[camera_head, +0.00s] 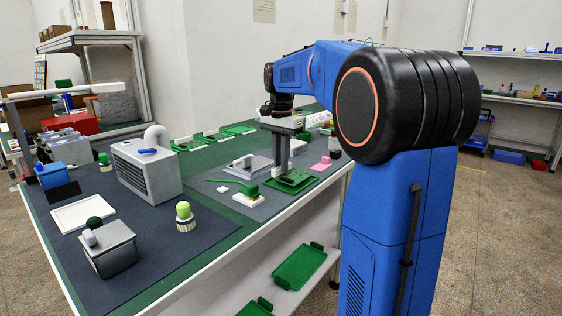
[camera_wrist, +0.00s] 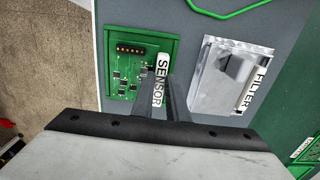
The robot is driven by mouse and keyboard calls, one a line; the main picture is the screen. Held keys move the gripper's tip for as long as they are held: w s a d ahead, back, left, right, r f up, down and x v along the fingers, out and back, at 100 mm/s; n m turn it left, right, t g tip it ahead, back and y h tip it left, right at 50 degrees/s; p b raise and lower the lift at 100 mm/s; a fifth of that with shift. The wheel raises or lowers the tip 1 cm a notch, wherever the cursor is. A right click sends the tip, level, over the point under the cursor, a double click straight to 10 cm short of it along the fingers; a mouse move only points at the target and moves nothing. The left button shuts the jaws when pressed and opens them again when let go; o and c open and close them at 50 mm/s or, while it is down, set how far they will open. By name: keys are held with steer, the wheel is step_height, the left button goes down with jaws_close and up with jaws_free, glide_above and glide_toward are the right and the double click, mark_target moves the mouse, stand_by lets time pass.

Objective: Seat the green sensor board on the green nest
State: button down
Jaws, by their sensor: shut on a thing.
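The green sensor board (camera_wrist: 130,72), with a black pin connector and small dark chips, shows in the wrist view. It lies over the green nest (camera_wrist: 174,48), whose rim shows along its far and right sides. My gripper (camera_wrist: 172,78) is shut at the board's right side, its fingers partly over the white SENSOR label (camera_wrist: 160,88). The fingers and palm hide the grip and the near edge. In the head view my gripper (camera_head: 284,172) points straight down at the green nest (camera_head: 296,181). I cannot tell whether the board sits flat in it.
A grey metal block (camera_wrist: 228,72) beside the FILTER label (camera_wrist: 252,92) stands right of the nest in the wrist view. In the head view, a green-handled item (camera_head: 245,187) and a pink-topped block (camera_head: 322,164) stand close by. The table's front edge (camera_head: 270,222) is near.

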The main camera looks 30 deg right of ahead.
steer(key=shift+f, duration=0.7)
steer(key=c, duration=1.7)
jaws_free()
steer(key=shift+o, duration=0.2)
steer(key=shift+r, duration=0.1)
step_height(320, 180, up, 17)
